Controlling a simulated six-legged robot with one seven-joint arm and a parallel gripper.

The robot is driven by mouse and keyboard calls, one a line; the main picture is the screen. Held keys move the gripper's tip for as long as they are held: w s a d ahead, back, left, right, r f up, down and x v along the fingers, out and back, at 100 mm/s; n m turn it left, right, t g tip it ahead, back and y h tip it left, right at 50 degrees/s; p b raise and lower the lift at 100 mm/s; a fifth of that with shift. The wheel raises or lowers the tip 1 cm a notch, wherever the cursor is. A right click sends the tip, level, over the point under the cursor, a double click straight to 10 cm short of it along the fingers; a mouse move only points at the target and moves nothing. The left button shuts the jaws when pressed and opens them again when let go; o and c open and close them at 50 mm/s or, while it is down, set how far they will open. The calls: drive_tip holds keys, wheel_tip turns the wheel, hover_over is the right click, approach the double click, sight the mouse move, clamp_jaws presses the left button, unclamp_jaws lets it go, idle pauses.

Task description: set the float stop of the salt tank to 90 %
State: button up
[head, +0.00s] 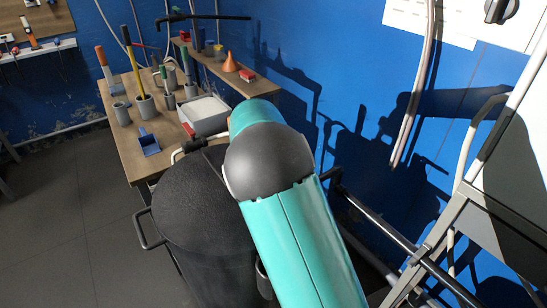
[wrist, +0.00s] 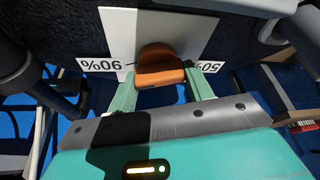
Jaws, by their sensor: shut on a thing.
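The salt tank (head: 200,205) is a large black round vessel with a dark lid, below and left of my arm in the head view. In the wrist view a white scale plate (wrist: 200,28) is fixed to the dark tank wall. It carries upside-down labels, "90%" on the left and one starting "50" on the right. An orange float stop (wrist: 158,72) sits between the labels, with a short dark mark at its left beside "90%". My gripper (wrist: 160,90) has its pale green fingers on both sides of the stop, shut on it. The head view hides the gripper behind my arm.
A wooden bench (head: 128,150) behind the tank holds tools in pots, a blue scoop (head: 148,143) and a pale tray (head: 203,115). A raised shelf carries an orange funnel (head: 230,62). Pipes and a metal frame stand at the right. Floor is clear at the left.

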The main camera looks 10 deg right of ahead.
idle(0.4)
drive_tip(key=o, duration=1)
drive_tip(key=v, duration=1.4)
